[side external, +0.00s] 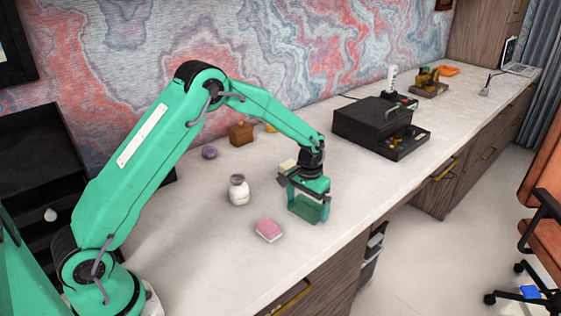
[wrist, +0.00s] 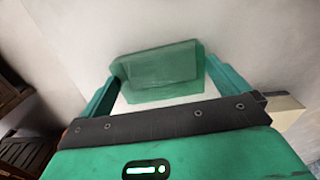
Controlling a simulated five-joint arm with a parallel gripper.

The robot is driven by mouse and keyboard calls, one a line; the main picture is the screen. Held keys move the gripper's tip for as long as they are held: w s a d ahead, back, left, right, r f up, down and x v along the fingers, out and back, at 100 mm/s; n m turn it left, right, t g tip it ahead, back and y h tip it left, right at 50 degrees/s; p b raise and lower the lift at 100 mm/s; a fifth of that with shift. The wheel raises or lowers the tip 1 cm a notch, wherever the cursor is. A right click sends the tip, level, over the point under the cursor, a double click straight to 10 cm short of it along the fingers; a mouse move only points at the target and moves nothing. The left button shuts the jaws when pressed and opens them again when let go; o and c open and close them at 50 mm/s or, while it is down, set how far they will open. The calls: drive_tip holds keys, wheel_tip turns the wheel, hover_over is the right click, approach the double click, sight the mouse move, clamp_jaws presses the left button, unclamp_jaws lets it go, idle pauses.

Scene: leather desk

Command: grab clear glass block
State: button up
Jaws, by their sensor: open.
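The clear glass block (side external: 304,209) is a see-through slab with a green tint. It stands on the desk directly below my gripper (side external: 309,199) in the side view. In the wrist view the block (wrist: 165,64) lies between and slightly ahead of my two green fingers, spanning most of the gap. My gripper is open, with one finger on each side of the block. I cannot tell whether either finger touches it.
A pink block (side external: 270,230) and a white jar (side external: 238,190) stand to the left. A cream block (side external: 287,166) sits close behind my gripper, and a black box with a drawer (side external: 372,124) farther right. The desk's front edge is nearby.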

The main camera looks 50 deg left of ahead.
sight(308, 206)
idle(0.4)
drive_tip(key=c, duration=1)
drive_tip(key=shift+c, duration=0.2)
drive_tip(key=shift+r, duration=0.25)
drive_tip(key=shift+r, duration=0.6)
drive_tip(key=r, duration=0.3)
drive_tip(key=shift+s+d, duration=0.2)
drive_tip(key=shift+d, duration=0.2)
drive_tip(key=s+d+r, duration=0.5)
drive_tip(key=d+r, duration=0.1)
drive_tip(key=d, duration=0.3)
drive_tip(key=shift+s+r, duration=0.2)
drive_tip(key=shift+s, duration=0.1)
drive_tip(key=shift+d, duration=0.1)
